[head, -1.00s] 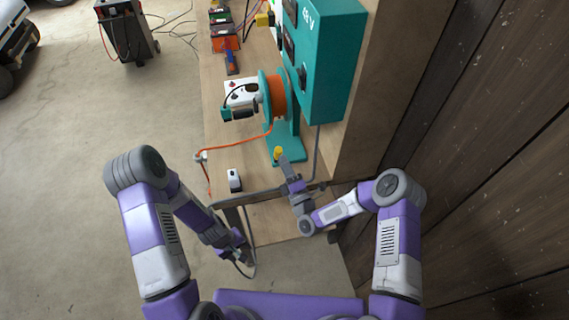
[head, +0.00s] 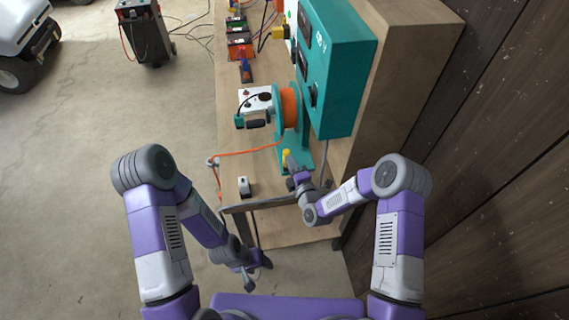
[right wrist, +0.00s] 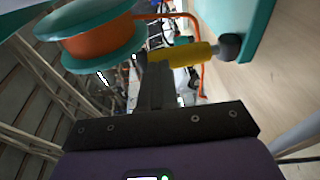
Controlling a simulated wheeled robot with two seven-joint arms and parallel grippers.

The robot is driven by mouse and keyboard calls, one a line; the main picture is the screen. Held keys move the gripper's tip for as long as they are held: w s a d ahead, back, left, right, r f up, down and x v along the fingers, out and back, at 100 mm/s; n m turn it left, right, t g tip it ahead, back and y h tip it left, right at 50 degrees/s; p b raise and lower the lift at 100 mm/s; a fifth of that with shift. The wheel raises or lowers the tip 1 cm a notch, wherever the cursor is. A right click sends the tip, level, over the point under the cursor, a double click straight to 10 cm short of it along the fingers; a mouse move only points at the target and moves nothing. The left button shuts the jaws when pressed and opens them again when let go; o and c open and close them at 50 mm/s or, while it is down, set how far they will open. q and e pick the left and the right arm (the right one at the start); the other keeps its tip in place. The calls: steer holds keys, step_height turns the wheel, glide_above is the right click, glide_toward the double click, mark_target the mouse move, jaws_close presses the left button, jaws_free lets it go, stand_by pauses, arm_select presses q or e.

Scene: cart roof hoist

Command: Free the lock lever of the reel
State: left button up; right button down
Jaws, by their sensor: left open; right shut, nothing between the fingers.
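The reel (head: 289,108) has an orange drum between teal flanges and stands on a teal base on the bench. Its yellow lock lever (head: 286,157) sits low on the base, on the near side. My right gripper (head: 292,167) is shut and empty right by the lever. In the right wrist view the yellow lever (right wrist: 187,55) lies across the tips of my shut fingers (right wrist: 157,72), with a dark round pivot (right wrist: 229,46) at its right end. I cannot tell whether they touch. My left gripper (head: 258,274) is open and low, in front of the bench, away from the reel.
A teal box (head: 340,70) stands close to the right of the reel. A white unit (head: 256,100) sits left of it. An orange cable (head: 245,153) runs over the bench top (head: 228,110) past a small white-and-black device (head: 244,187). Open floor lies to the left.

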steer(key=shift+w+d+f, duration=0.1)
steer(key=shift+d, duration=0.05)
steer(key=b+v, duration=0.1)
steer(key=v, duration=0.7)
steer(key=s+d+f+m+g+h+b, duration=0.1)
steer(key=s+d+f+m+g+b, duration=0.15)
steer(key=s+f+m+g, duration=0.4)
steer(key=s+d+f+m+g+h+b, duration=0.1)
steer(key=s+d+f+m+g+b, duration=0.15)
steer(key=f+m, duration=0.65)
steer(key=s+d+f+m+g+b, duration=0.1)
steer(key=s+f+m+g, duration=0.2)
steer(key=s, duration=0.4)
steer(key=s+f+m+g+b, duration=0.2)
steer(key=s+f+m+g, duration=0.1)
steer(key=s+f+m, duration=0.3)
steer(key=shift+s+d+m+h, duration=0.4)
steer(key=shift+s+m, duration=0.15)
steer(key=shift+s, duration=0.05)
